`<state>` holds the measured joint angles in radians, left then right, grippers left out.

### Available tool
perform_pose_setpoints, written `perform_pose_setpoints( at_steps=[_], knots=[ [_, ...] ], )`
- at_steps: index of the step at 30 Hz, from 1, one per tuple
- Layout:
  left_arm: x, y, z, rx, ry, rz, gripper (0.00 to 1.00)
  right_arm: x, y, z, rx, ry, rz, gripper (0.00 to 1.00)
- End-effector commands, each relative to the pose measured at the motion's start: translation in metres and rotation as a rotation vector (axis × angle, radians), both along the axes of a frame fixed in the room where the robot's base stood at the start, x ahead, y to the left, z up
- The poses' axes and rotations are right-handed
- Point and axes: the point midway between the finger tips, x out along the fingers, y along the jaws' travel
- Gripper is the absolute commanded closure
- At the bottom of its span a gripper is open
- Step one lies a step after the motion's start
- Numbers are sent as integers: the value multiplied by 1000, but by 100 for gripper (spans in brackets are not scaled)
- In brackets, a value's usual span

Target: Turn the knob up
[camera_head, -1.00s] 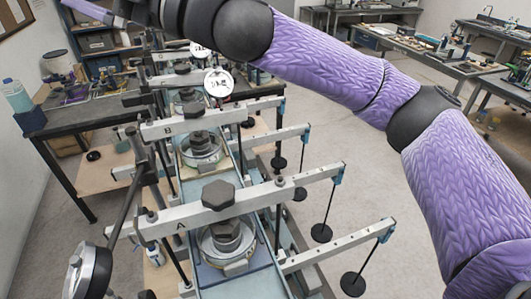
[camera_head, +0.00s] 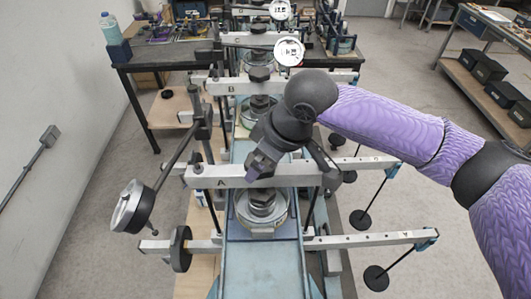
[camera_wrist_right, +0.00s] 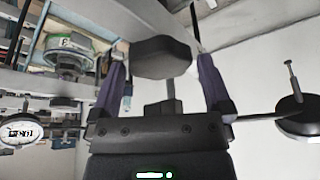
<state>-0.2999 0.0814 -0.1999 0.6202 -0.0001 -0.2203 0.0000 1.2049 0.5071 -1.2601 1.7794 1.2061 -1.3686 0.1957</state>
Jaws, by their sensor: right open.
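The black hexagonal knob (camera_wrist_right: 161,57) shows in the right wrist view between the two purple fingers of my right gripper (camera_wrist_right: 163,72). The fingers are spread, with visible gaps on both sides of the knob. In the head view my right gripper (camera_head: 260,165) is over the middle of the nearest white beam (camera_head: 230,176), marked A, and hides the knob there. Below that beam sits a round metal cell with stacked weights (camera_head: 262,203). My left gripper is in neither current view.
A dial gauge (camera_head: 133,207) on a post stands left of the beam. A second beam (camera_head: 225,86) with a black knob (camera_head: 260,74) and white dials (camera_head: 289,51) lie behind. Hanging weights (camera_head: 376,278) are at the right. Floor at the far left is clear.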

Motion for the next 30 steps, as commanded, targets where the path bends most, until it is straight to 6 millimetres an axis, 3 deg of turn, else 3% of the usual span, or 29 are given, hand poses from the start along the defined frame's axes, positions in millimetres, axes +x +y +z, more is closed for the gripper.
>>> perform_pose_setpoints(
  at_steps=[8, 18, 19, 30],
  knots=[
    [0, 0, 0, 0, 0, 0, 100, 1, 1, -3, -1, -2, 0, 0],
    [0, 0, 0, -1, 0, 1, 100, 1, 1, -3, 0, -2, 0, 72],
    [0, 0, 0, -1, 0, 1, 100, 1, 1, -3, 0, -2, 0, 75],
    [0, -1, 14, -2, 0, 0, 100, 2, 1, 0, 1, 0, 85, 75]
  ],
)
